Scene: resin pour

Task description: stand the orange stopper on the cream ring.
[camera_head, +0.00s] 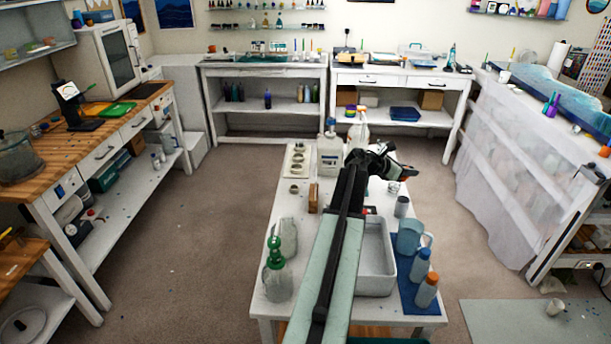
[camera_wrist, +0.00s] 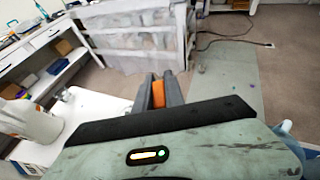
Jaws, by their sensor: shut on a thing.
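My gripper (camera_head: 403,170) is at the end of my arm above the far right part of the white table, pointing to the right. In the wrist view the two dark fingers (camera_wrist: 159,93) are shut on the orange stopper (camera_wrist: 158,94), which shows as an orange block between them. In the head view the stopper is too small to make out clearly. A small pale ring (camera_head: 294,189) lies on the table's left side, well left of my gripper. It may be the cream ring, but I cannot tell for sure.
The white table (camera_head: 262,305) holds a white jug (camera_head: 330,150), a wooden block (camera_head: 313,198), a grey tray (camera_head: 376,290), a green-topped bottle (camera_head: 277,277) and a blue mat (camera_head: 405,298) with bottles. A sheet-draped rack (camera_head: 510,160) stands to the right. Bare floor (camera_head: 215,230) lies left.

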